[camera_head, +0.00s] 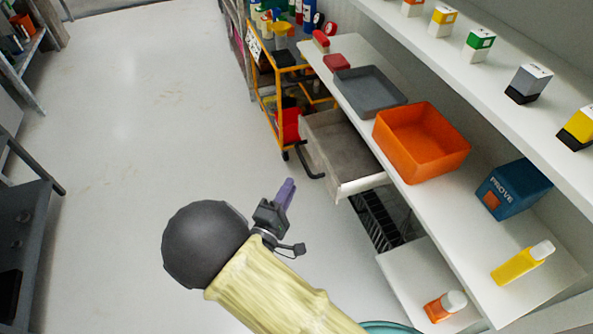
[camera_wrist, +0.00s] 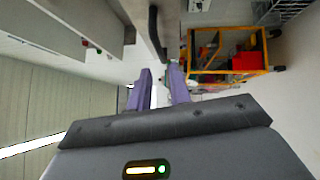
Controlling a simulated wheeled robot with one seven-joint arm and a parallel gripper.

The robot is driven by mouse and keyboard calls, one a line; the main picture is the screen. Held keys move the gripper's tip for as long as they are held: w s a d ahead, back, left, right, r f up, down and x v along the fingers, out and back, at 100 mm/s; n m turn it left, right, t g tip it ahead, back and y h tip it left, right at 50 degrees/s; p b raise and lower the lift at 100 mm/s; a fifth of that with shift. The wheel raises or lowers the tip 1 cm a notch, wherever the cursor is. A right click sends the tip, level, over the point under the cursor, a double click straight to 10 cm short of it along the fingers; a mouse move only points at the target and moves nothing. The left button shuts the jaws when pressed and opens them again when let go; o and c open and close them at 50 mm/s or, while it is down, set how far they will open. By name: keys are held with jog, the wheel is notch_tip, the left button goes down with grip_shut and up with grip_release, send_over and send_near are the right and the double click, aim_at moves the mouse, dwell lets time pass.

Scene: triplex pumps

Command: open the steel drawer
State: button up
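The steel drawer (camera_head: 343,143) sticks out from under the white counter in the head view, and its grey inside is visible. Its dark bar handle (camera_head: 309,163) is on the front, facing left. My gripper (camera_head: 287,191) has purple fingers and is in front of the drawer, below and left of the handle in the picture, apart from it. In the wrist view my gripper (camera_wrist: 160,78) has its two fingers apart with nothing between them. A dark bar, apparently the handle (camera_wrist: 155,30), shows beyond the fingertips.
A yellow cart (camera_head: 268,95) stands beyond the drawer, close to it. An orange bin (camera_head: 420,140) and a grey tray (camera_head: 368,90) are on the white counter (camera_head: 432,203) above the drawer. The floor (camera_head: 150,110) to the left is clear.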

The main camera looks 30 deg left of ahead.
jog(key=p+v, duration=0.1)
jog(key=v, duration=0.6)
jog(key=shift+s, duration=0.4)
